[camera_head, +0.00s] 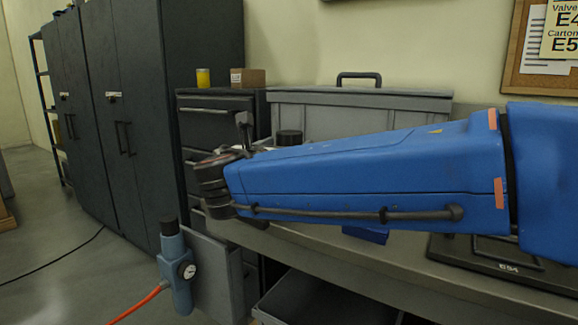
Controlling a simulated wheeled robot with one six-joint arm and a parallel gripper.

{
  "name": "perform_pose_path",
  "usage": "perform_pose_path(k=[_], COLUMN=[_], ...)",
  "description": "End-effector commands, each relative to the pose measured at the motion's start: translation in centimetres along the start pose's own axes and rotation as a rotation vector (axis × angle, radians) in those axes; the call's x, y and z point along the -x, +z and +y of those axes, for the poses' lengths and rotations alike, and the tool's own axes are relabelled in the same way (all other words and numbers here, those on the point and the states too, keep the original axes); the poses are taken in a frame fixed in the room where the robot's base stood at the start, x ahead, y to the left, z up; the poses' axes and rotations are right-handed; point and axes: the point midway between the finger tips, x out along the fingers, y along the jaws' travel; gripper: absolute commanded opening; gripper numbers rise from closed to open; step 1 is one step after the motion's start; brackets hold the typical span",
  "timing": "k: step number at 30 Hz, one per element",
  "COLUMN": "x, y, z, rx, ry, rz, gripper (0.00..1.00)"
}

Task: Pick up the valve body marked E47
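My blue arm reaches across the picture from the right edge to the left, over the bench. It ends in dark, stacked round wrist parts near the bench's left end. I cannot make out gripper fingers there, or whether anything is held. No part marked E47 can be read in this view. A dark plate (500,262) marked "E94" lies on the bench at the right, partly under my arm. A small blue item (365,235) shows just below my arm; its shape is mostly hidden. A dark cylinder top (289,137) shows behind my arm.
A grey lidded case (350,105) stands at the back of the bench (330,255). A drawer unit (215,108) carries a yellow cup (203,78) and a brown box (248,78). A gauge unit (175,270) with an orange hose is at front left. The left floor is mostly open.

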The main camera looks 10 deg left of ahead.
Motion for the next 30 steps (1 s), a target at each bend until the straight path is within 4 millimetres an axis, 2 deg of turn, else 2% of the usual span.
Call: perform_pose_path(k=[1,6,8,9,20,23,30], x=[0.0,0.0,0.0,0.0,0.0,0.0,0.0], y=[0.0,0.0,0.0,0.0,0.6,1.7,5.9], z=[0.0,0.0,0.0,0.0,0.0,0.0,0.0], rx=[0.000,0.000,0.000,0.000,-0.002,-0.002,-0.004], ry=[0.000,0.000,0.000,0.000,0.000,0.000,0.000], rz=[0.000,0.000,0.000,0.000,-0.001,-0.002,-0.002], gripper=[0.58,0.17,0.03,0.00,0.00,0.00,0.00])
